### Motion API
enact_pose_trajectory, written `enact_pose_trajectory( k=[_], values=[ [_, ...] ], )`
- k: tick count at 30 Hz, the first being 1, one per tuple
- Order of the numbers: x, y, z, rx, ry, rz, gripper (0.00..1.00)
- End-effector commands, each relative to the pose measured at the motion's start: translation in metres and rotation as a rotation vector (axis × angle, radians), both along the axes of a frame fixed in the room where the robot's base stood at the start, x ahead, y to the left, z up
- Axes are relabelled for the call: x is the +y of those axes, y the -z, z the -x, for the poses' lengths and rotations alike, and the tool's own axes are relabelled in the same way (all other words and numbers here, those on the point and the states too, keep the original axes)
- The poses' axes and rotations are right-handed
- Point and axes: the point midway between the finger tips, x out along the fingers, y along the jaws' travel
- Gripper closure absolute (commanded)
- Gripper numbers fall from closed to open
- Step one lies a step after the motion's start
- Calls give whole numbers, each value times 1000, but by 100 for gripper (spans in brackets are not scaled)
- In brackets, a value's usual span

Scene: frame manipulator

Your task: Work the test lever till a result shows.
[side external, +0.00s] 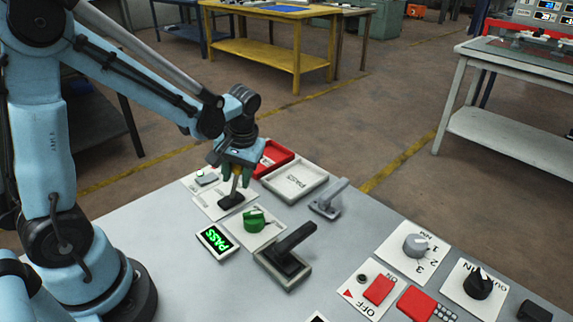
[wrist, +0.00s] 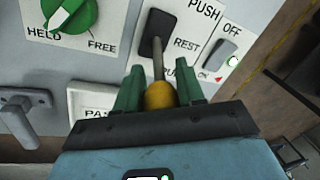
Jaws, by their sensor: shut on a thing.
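The test lever has a yellow knob (wrist: 160,96) on a thin grey rod rising from a black base, on a plate marked PUSH, REST and a partly hidden third word. Its black base (side external: 231,200) also shows in the side external view. My gripper (wrist: 160,92) has its green fingers on both sides of the knob and is shut on it. In the side external view my gripper (side external: 236,172) is over the lever plate. A small display (side external: 214,241) shows PASS in lit green letters.
A green knob (side external: 254,220) marked HELD and FREE is beside the lever. A white tray (side external: 318,170) marked PASS and a red tray (side external: 284,152) stand behind. A grey lever (side external: 327,200) and a black-handled clamp (side external: 284,262) stand to the right.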

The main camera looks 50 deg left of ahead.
Motion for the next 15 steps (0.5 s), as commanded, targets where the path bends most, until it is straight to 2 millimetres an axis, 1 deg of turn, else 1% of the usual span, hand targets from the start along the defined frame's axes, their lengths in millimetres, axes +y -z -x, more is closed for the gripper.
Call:
enact_pose_trajectory(
  k=[1,6,15],
  values=[
    [1,1,-3,28,0,-2,100],
    [1,3,-7,98,-1,-3,100],
    [1,3,-7,118,-1,-3,100]
  ],
)
